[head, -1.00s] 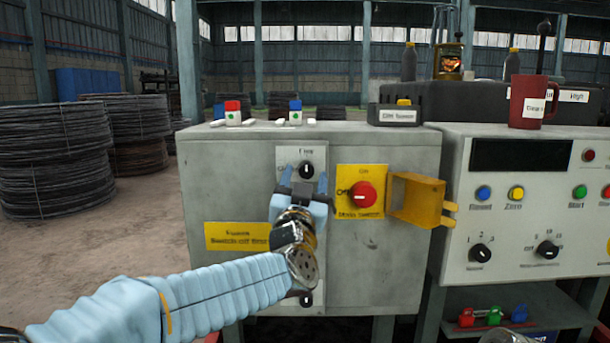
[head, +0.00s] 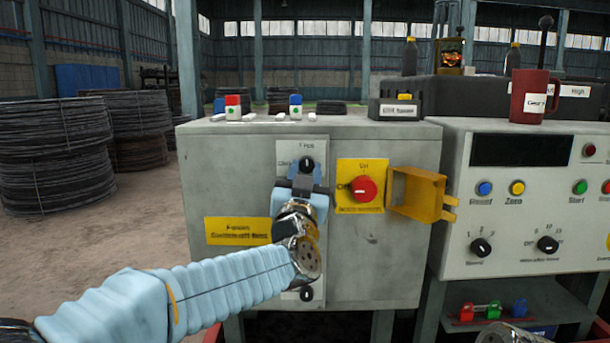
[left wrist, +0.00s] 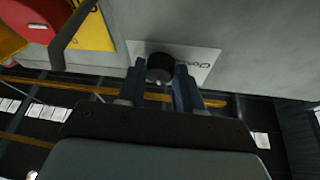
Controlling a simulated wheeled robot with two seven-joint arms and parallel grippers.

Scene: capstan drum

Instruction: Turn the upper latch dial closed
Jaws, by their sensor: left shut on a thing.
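The upper latch dial (head: 307,163) is a black round knob on a white plate, high on the front of the grey cabinet. In the left wrist view the dial (left wrist: 160,68) sits between the two dark fingers. My left gripper (head: 305,176) comes from below and is shut on the dial. The fingers hide its lower part in the head view. A second black dial (head: 306,293) shows lower on the cabinet, partly behind my wrist.
A red rotary switch (head: 364,188) on a yellow plate is close right of the gripper, with an open yellow cover (head: 418,194) beside it. A control panel (head: 515,215) stands at the right. Small blocks and a red mug (head: 532,97) are on top.

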